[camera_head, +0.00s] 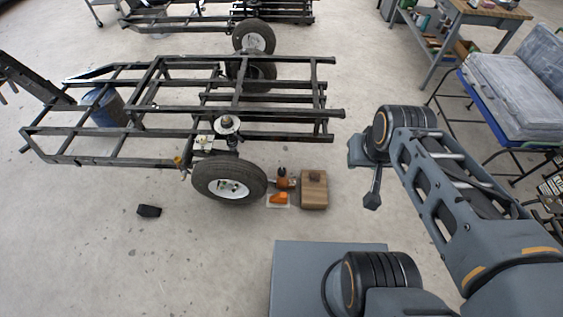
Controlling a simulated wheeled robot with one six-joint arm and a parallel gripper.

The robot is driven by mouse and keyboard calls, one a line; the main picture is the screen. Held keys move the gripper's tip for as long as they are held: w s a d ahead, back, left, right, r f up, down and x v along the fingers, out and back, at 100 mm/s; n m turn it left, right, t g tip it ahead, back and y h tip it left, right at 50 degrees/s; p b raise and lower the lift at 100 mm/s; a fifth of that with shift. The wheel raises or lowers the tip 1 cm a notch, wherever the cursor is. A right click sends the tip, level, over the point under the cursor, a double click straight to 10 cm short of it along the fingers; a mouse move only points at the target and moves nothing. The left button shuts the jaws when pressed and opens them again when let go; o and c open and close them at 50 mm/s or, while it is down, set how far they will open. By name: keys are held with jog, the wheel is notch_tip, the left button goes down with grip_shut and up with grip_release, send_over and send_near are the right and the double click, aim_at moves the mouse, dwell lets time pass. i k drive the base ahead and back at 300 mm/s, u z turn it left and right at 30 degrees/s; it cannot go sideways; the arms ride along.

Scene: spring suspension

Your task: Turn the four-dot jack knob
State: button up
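A small orange jack (279,198) stands on the floor just right of the front wheel. A dark knob (282,171) shows above its orange part. A brown wooden box (314,193) beside it bears a dark round piece (314,176) on top. No dots can be made out at this size, so I cannot tell which part is the four-dot knob. My gripper (372,201) hangs to the right of the box, apart from it and from the jack. Its fingers are too small and overlapped to show whether they are open or shut.
A black tubular vehicle frame (240,104) on wheels fills the left and middle. The near wheel (229,182) stands close to the jack. A dark block (149,211) lies on the floor at left. A workbench (475,12) stands at upper right. The floor left of my base is clear.

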aim_at(282, 171)
jog(key=i, duration=0.6)
jog(key=k, duration=1.15)
jog(key=u, duration=0.75)
jog(key=i, duration=1.75)
jog(key=z, duration=0.75)
